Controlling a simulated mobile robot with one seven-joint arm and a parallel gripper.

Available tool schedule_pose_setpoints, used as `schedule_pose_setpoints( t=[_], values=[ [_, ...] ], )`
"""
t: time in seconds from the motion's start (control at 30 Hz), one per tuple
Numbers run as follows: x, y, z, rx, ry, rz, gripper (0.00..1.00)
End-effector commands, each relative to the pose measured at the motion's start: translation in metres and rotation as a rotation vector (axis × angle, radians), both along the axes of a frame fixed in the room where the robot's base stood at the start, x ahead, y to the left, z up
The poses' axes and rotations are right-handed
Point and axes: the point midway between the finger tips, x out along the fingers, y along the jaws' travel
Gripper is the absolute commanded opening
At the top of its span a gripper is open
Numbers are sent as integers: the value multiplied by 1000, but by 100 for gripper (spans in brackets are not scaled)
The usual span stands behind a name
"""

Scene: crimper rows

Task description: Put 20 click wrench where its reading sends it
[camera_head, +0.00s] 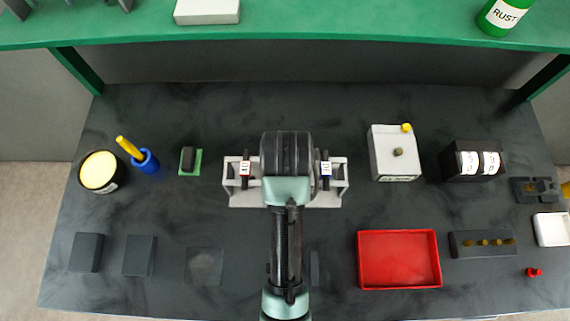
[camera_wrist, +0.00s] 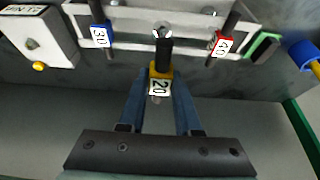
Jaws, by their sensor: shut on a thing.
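My gripper (camera_wrist: 160,88) is shut on the 20 click wrench (camera_wrist: 159,86), which has a yellow collar, a white "20" tag and a black shaft. In the wrist view the wrench stands in front of the middle of the pale rack (camera_wrist: 135,38); I cannot tell whether it still touches it. A wrench with a blue "30" tag (camera_wrist: 100,36) and one with a red "40" tag (camera_wrist: 221,44) hang on either side. In the head view my arm hides the 20 wrench and the middle of the rack (camera_head: 237,198).
A grey box with a yellow button (camera_head: 393,165) and a black two-dial box (camera_head: 470,172) stand right of the rack. A red tray (camera_head: 400,285) and a block with brass pegs (camera_head: 470,252) lie nearer. A blue cup (camera_head: 147,162) and dark blocks (camera_head: 87,252) are left.

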Motion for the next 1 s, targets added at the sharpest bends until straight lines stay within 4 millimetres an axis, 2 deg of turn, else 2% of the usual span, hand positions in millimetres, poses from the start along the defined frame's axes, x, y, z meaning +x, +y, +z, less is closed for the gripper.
schedule_pose_setpoints(
  t=[0.1,0.33,0.6,1.0],
  values=[
    [0,0,-23,1,1,0,0],
    [1,0,-44,1,-2,0,0],
    [0,0,-80,0,-2,1,0],
    [1,0,-86,0,-4,1,0]
  ],
)
